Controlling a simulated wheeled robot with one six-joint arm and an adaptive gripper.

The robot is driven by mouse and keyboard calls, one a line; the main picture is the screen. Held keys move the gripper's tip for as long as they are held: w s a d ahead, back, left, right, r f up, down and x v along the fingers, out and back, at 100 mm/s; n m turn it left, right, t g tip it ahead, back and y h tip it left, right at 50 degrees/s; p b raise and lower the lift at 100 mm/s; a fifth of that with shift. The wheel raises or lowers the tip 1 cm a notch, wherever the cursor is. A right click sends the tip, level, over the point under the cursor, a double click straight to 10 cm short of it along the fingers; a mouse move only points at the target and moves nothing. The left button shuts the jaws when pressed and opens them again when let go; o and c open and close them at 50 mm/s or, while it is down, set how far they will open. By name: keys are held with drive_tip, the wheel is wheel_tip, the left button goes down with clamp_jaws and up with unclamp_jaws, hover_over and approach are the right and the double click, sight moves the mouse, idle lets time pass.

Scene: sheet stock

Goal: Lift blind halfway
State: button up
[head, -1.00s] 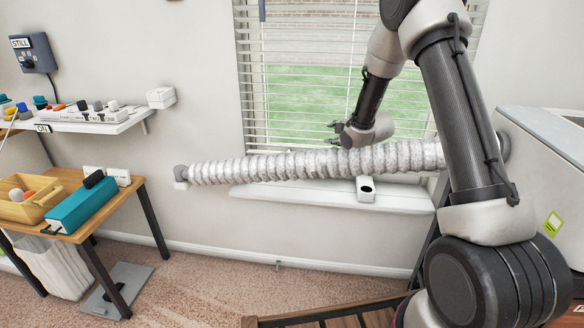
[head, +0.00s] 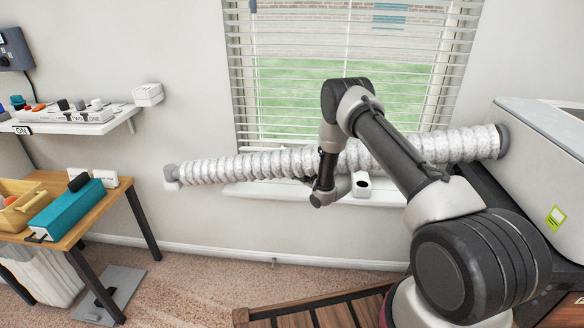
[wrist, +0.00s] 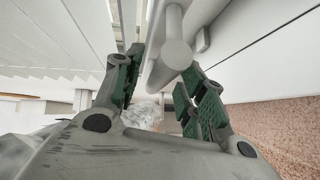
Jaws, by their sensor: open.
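The white slatted blind (head: 350,62) hangs down over the window in the head view, with green lawn showing between its slats. Pale slats of it (wrist: 60,28) also fill the upper left of the wrist view. My gripper (wrist: 162,68) is open, its green-padded fingers on either side of a pale rod with a round end (wrist: 175,52). I cannot tell whether the rod belongs to the blind or whether a finger touches it. In the head view my gripper (head: 306,180) is small and dark, low at the window by the sill.
A ribbed pale hose (head: 235,168) runs across the window's lower part to a grey-white machine (head: 530,150) on the right. A white box (head: 361,185) sits on the sill (head: 255,190). A wooden table (head: 105,205) and a shelf (head: 125,117) stand left. Carpet below is partly clear.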

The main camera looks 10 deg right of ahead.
sight(292, 20)
drive_tip(key=shift+w+a+f, duration=0.1)
drive_tip(key=shift+w+a, duration=0.15)
drive_tip(key=shift+w, duration=0.25)
drive_tip(key=shift+c, duration=0.5)
clamp_jaws()
wheel_tip(292, 20, up, 55)
drive_tip(key=shift+r, duration=0.15)
drive_tip(key=shift+o, duration=0.5)
unclamp_jaws()
